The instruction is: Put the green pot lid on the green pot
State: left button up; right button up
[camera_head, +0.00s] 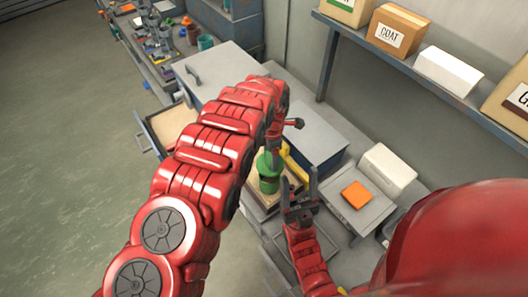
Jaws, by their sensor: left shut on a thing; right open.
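The green pot (268,184) stands on a light board on the workbench, near the middle of the view. The green pot lid (266,163) shows as a brighter green part right at the pot's top; I cannot tell whether it rests on the rim or is just above it. My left arm arches over from the left, and its gripper (273,152) points down, shut on the lid; its fingertips are small and partly hidden. My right gripper (299,190) is open and empty, fingers up, just right of the pot and nearer to me.
A yellow object (293,163) lies right behind the pot. A grey box (311,134) stands behind it. An orange block (356,195) lies on a grey surface to the right, near a white box (388,170). A shelf with boxes (398,36) is at upper right. An open drawer (150,134) juts out at left.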

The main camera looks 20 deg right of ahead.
aim_at(270, 158)
pick_arm(q)
notch_tip(270, 158, down, 4)
jog(key=shift+s+a+r+b, duration=0.1)
jog(key=shift+r+b, duration=0.1)
jog(key=shift+b, duration=0.35)
jog(key=shift+f, duration=0.65)
jog(key=shift+r, duration=0.1)
jog(key=shift+b, duration=0.5)
jog(key=shift+f+b, duration=0.4)
jog(key=shift+f, duration=0.25)
dwell(0.3)
jog(key=o, duration=1.1)
jog(key=shift+r, duration=0.1)
